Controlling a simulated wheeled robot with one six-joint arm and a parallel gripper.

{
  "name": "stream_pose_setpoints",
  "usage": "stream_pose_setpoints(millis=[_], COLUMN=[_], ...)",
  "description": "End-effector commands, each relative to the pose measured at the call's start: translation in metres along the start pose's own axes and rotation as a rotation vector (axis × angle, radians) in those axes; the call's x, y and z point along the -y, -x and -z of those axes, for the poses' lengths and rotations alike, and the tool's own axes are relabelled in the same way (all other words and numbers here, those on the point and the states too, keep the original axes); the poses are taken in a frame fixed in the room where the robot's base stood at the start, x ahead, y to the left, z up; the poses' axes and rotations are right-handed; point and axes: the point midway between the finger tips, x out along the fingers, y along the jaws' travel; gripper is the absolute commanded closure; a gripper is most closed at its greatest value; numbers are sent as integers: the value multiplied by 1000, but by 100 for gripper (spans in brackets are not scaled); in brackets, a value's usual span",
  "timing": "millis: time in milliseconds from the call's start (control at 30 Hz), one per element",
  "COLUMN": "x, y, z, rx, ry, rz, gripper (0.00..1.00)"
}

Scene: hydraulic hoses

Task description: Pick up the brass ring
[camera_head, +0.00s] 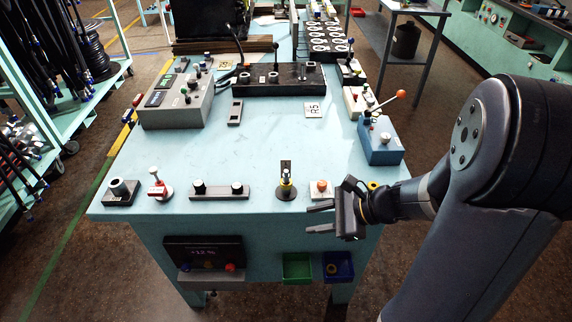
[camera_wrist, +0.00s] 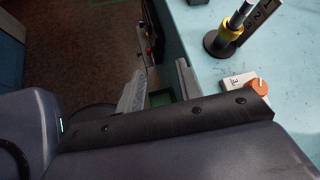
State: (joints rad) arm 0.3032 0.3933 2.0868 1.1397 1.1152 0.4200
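A yellow ring, which looks like the brass ring (camera_head: 286,183), sits around an upright post on a small black base near the table's front edge. The ring also shows on the post at the top of the wrist view (camera_wrist: 231,31). My gripper (camera_head: 313,218) is to the right of and in front of the post, just past the table's front edge, with its fingers pointing left. In the wrist view its two fingers (camera_wrist: 160,88) stand apart with nothing between them. The gripper does not touch the ring.
An orange-topped block (camera_head: 320,189) stands beside the post, close to my gripper. A black-knobbed bar (camera_head: 218,192) is left of the post. Green (camera_head: 297,267) and blue (camera_head: 339,266) bins hang below the front edge. The table's middle (camera_head: 255,148) is clear.

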Motion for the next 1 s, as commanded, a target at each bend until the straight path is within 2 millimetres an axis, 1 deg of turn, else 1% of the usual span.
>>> stream_pose_setpoints(millis=[33,100,233,367,600,700,867,1000], x=[21,43,69,78,88,91,93,98], y=[11,18,28,26,-7,-18,-26,-40], z=[-5,-2,4,7,3,2,1,-2], rx=[40,93,160,187,188,188,186,186], ry=[-115,-244,-395,-449,-450,-448,-448,-448], rz=[58,129,216,245,243,245,246,243], gripper=[65,65,65,65,65,65,65,65])
